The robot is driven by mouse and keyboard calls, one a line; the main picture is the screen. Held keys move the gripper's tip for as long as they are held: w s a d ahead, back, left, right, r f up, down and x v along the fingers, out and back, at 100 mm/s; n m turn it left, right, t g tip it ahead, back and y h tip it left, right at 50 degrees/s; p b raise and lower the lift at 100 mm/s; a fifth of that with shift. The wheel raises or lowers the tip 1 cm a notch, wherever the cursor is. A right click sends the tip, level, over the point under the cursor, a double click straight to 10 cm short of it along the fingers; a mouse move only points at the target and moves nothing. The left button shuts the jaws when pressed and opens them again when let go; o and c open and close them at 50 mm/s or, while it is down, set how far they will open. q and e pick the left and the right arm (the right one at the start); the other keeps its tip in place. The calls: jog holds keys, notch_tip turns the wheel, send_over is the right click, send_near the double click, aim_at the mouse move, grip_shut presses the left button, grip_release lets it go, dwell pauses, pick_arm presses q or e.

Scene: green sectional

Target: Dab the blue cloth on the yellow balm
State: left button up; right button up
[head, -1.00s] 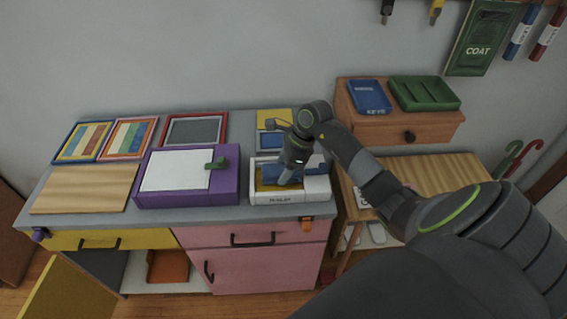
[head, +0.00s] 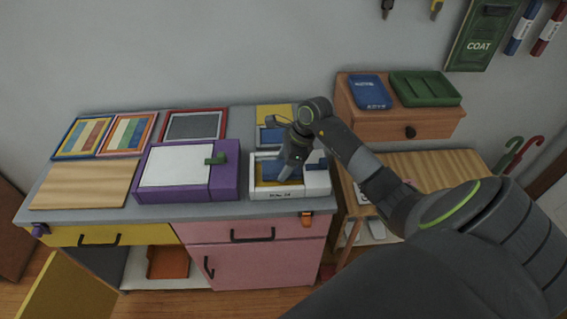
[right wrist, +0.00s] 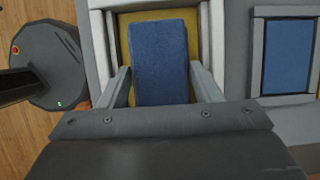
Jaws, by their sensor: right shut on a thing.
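The blue cloth (right wrist: 160,60) is a thick pad between the two fingers of my right gripper (right wrist: 160,88), which is shut on it. The yellow balm (right wrist: 193,32) shows as a rim around the cloth, inside a white-walled tray. In the head view my right gripper (head: 284,174) points down into the white tray (head: 277,195) on the counter, with the blue cloth (head: 270,170) over the balm. The cloth hides most of the balm, and I cannot tell whether they touch. My left gripper is not in view.
A purple box (head: 226,182) with a white top stands left of the tray. A blue panel in a pale frame (right wrist: 287,55) lies to its right in the wrist view. A wooden drawer unit (head: 370,128) stands behind my right arm. The wooden board (head: 85,185) at left is bare.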

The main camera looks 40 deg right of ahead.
jog(key=shift+f+b, duration=0.35)
jog(key=shift+f, duration=0.05)
dwell(1.0)
jog(key=shift+r+p, duration=1.7)
jog(key=shift+r, duration=1.8)
